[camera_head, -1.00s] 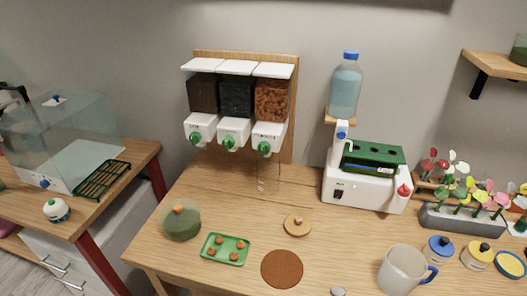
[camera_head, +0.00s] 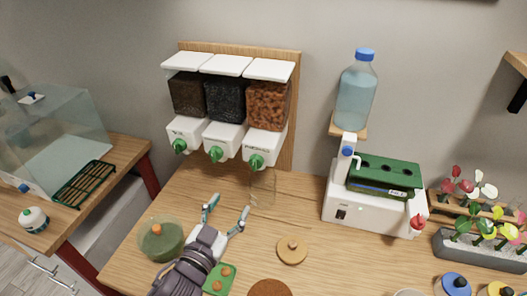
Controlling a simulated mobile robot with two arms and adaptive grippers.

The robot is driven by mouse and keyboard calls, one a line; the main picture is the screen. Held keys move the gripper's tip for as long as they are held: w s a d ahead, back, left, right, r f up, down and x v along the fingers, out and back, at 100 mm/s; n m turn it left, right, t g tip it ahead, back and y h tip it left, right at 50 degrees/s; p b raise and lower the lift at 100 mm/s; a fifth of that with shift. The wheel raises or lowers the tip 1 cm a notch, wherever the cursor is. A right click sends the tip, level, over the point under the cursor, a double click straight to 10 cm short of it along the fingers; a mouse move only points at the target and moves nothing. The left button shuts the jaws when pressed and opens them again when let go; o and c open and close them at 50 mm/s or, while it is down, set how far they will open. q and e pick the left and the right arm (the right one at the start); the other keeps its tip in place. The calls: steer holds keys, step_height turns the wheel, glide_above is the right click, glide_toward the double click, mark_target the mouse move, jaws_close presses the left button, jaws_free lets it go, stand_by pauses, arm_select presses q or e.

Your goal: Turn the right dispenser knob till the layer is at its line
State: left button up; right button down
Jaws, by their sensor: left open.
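The wall dispenser has three bins with white lids. The right dispenser (camera_head: 267,105) holds orange-brown pellets, and its green knob (camera_head: 256,162) is on the white front below. A clear glass container (camera_head: 262,188) stands under the right dispenser; I cannot make out a layer or a line on it. My left gripper (camera_head: 229,205) is open and empty over the table, below and a little left of the right knob, apart from it. Its fingers point toward the dispensers. My right gripper is not in view.
A wooden lid (camera_head: 292,250) lies to the right. A white machine (camera_head: 350,205) with a water bottle (camera_head: 355,95) stands further right.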

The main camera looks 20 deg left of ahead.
arm_select(q)
steer(key=p, duration=0.2)
glide_toward(253, 168)
steer(key=w, duration=0.5)
steer(key=w+p, duration=0.1)
steer(key=w, duration=0.3)
steer(key=shift+d+f+p, duration=0.15)
steer(key=shift+d+p, duration=0.15)
steer(key=shift+d, duration=0.05)
steer(key=shift+w, duration=0.25)
steer(key=shift+w+f, duration=0.1)
steer(key=shift+w, duration=0.2)
steer(key=c, duration=1.1)
steer(key=shift+c, duration=0.2)
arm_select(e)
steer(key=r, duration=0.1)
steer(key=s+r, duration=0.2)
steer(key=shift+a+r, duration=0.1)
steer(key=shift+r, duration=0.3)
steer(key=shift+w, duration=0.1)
